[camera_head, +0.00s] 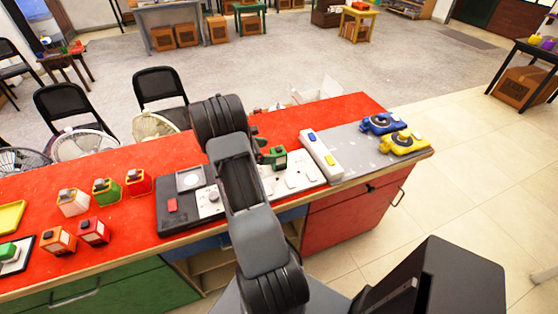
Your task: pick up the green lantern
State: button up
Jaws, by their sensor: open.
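A small boxy green lantern (106,192) with a greyish top stands upright on the red countertop (330,108), left of my arm. It is in a loose group with a white one (72,203), a red one (138,182), an orange one (58,240) and another red one (94,231). Another green object (275,157) sits just right of my arm, partly hidden by it. My arm rises across the middle of the view. My gripper cannot be made out; the arm's links may hide it.
Blue (380,123) and yellow (404,142) devices stand on a grey mat at right. A yellow tray (10,216) is far left. Black chairs (160,88) stand behind the counter.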

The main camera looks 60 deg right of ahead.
aim_at(276, 150)
jog(key=shift+p+x, duration=0.95)
jog(key=shift+x, duration=1.85)
jog(key=c, duration=1.6)
grip_shut()
jog(key=shift+r, duration=0.1)
